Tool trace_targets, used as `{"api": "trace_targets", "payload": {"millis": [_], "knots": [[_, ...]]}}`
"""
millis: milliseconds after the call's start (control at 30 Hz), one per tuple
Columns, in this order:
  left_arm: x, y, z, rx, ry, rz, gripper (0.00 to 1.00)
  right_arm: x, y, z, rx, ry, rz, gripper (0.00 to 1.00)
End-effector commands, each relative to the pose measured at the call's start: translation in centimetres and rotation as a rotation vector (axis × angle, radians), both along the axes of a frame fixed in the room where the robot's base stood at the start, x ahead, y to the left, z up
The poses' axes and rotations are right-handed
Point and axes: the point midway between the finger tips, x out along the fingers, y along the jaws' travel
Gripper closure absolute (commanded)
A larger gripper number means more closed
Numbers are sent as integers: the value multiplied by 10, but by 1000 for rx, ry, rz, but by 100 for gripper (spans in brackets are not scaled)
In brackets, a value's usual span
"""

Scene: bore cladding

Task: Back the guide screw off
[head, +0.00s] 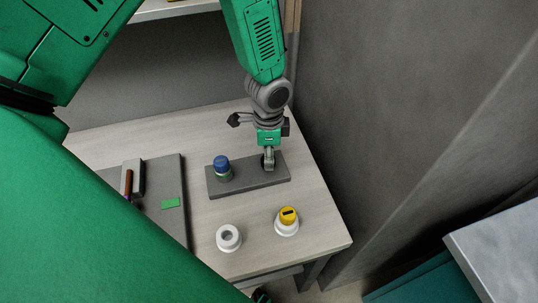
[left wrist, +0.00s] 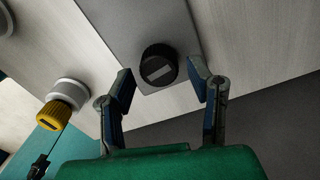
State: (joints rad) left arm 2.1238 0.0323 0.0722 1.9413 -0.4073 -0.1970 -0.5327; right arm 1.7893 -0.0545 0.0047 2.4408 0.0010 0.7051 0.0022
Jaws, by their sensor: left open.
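A black round knob (left wrist: 158,66) with a pale bar on its top stands on a dark grey plate (left wrist: 130,22); I take it for the guide screw. My left gripper (left wrist: 161,74) is open, with one finger on each side of the knob and visible gaps between. In the head view my left gripper (head: 268,163) points down over the right end of the plate (head: 245,181) and hides the knob. A blue-capped knob (head: 222,163) stands upright at the plate's left end. My right gripper is not in view.
A yellow knob (head: 288,214) sits in a white round holder (head: 287,229) near the table's front right. Left of it is an empty white holder (head: 228,238). A dark tray (head: 172,167) with a green tag (head: 171,203) lies left. A grey wall (head: 370,120) rises at right.

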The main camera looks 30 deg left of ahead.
Motion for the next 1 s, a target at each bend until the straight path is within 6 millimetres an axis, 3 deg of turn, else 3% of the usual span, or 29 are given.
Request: {"api": "trace_targets", "payload": {"millis": [100,200,867,1000], "knots": [[0,0,0,-1,-1,-214,53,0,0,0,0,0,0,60],[0,0,0,0,0,-287,53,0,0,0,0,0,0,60],[0,0,0,1,0,-288,53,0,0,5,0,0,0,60],[0,0,0,1,0,-287,92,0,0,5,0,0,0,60]]}}
